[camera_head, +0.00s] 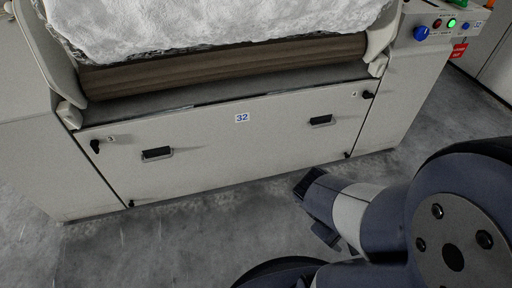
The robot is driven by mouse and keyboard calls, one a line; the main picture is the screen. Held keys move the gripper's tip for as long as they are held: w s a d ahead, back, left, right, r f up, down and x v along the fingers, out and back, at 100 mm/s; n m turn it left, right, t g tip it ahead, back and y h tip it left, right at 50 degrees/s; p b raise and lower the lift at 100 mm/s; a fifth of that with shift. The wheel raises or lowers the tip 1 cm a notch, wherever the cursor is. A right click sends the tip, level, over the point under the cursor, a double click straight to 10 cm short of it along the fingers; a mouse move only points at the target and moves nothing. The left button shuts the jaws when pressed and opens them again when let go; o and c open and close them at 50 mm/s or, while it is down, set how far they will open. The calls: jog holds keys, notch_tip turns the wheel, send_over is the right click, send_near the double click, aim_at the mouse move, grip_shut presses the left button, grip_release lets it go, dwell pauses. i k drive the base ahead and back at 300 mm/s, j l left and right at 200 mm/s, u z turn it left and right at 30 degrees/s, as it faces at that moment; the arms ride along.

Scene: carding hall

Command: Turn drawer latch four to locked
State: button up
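The drawer front (240,150) is a wide pale panel low on the machine, with a blue "32" label. Latch four (369,95) is a small black latch at its upper right corner, beside a small tag (355,94) reading 4. Its handle looks roughly sideways, but it is too small to tell its exact angle. My gripper (315,211) is over the floor in front of the drawer, below latch four in the picture and well apart from it. Its two dark fingers are spread and nothing shows between them.
Latch three (95,146) is at the upper left corner, pointing down. Small black latches (131,204) (348,155) sit at the lower corners. Two recessed black handles (157,153) (321,120) are on the front. A control panel (437,25) is upper right. Bare concrete floor (180,245) lies in front.

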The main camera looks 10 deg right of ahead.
aim_at(366, 95)
jog(key=i+l+z, duration=0.5)
jog(key=i+l, duration=0.15)
jog(key=i, duration=0.15)
